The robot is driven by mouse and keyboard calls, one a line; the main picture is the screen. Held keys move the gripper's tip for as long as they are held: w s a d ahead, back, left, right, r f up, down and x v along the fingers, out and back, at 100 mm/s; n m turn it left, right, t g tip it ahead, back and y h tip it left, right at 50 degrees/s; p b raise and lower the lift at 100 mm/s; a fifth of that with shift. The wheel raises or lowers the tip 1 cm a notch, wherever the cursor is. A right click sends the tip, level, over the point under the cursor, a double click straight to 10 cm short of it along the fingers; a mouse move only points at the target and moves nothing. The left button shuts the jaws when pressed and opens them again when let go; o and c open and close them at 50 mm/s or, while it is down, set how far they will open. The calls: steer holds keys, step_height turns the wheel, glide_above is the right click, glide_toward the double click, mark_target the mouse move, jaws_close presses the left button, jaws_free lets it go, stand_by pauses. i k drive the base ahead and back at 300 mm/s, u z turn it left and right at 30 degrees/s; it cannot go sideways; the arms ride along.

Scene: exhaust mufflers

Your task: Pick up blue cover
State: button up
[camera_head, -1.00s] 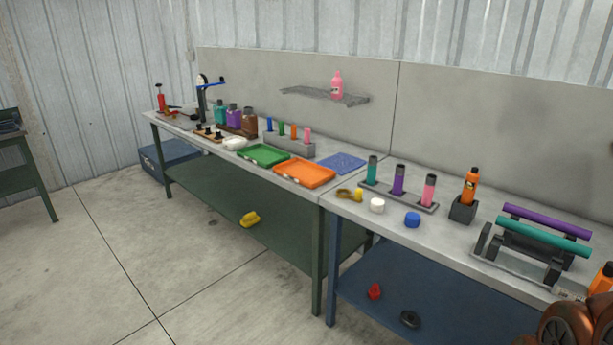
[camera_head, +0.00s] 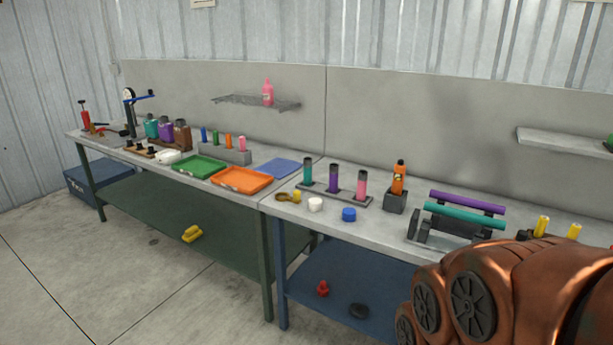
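The blue cover (camera_head: 349,214) is a small round cap lying on the right-hand workbench top, near its front edge. A similar white cap (camera_head: 315,204) lies just to its left. My brown arm (camera_head: 490,295) fills the lower right corner, to the right of the blue cover and nearer to me. My gripper is not in the picture, so its state cannot be seen. Nothing hides the blue cover.
Behind the cover stands a grey rack (camera_head: 335,196) with teal, purple and pink tubes. An orange bottle (camera_head: 398,180) sits in a dark holder to the right, beside a stand with teal and purple rolls (camera_head: 460,215). An orange tray (camera_head: 242,180) lies left.

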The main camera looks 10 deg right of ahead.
mark_target(349, 213)
steer(key=z, duration=0.35)
steer(key=k, duration=0.45)
steer(key=z, duration=0.9)
steer(key=i, duration=0.35)
steer(key=u, duration=0.6)
steer(key=i, duration=1.05)
steer(key=u, duration=1.4)
steer(key=i, duration=0.45)
steer(key=u, duration=0.4)
